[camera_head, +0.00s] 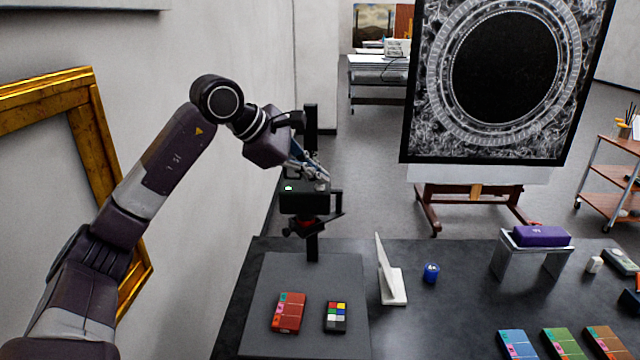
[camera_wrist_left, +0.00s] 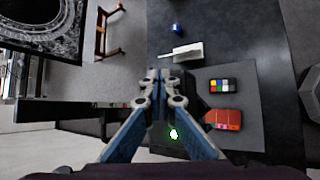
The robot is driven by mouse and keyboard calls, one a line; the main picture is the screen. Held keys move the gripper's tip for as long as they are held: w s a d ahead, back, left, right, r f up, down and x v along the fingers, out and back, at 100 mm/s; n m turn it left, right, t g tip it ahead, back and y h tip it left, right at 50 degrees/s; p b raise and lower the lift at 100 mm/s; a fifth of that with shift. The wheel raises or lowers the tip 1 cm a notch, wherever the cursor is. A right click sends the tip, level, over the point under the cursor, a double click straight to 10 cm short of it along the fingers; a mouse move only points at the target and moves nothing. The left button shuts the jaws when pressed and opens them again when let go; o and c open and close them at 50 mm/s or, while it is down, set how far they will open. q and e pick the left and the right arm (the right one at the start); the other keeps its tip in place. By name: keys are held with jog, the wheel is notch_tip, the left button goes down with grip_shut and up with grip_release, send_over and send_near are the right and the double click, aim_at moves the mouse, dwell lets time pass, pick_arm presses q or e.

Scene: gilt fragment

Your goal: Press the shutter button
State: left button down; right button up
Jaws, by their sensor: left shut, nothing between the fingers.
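A black camera (camera_head: 301,199) is mounted on a dark upright stand (camera_head: 312,247) above a grey board. A small green light (camera_head: 289,188) glows on its top. The shutter button itself is too small to make out surely. My left gripper (camera_head: 322,180) points down at the right part of the camera's top, with its tips at or very near the surface; whether they touch I cannot tell. In the left wrist view its fingers (camera_wrist_left: 160,80) are closed together with nothing between them, and they hide part of the camera. My right gripper is not in view.
The grey board (camera_head: 257,310) bears a red box (camera_head: 289,312) and a colour checker (camera_head: 335,317). A gold frame (camera_head: 85,108) leans at the left wall.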

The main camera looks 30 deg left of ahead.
aim_at(318, 186)
pick_arm(q)
jog(key=shift+r+p, duration=0.65)
jog(key=shift+r, duration=0.15)
jog(key=shift+r, duration=0.1)
notch_tip(318, 186, up, 5)
jog(key=p, duration=0.4)
jog(key=shift+p, duration=0.4)
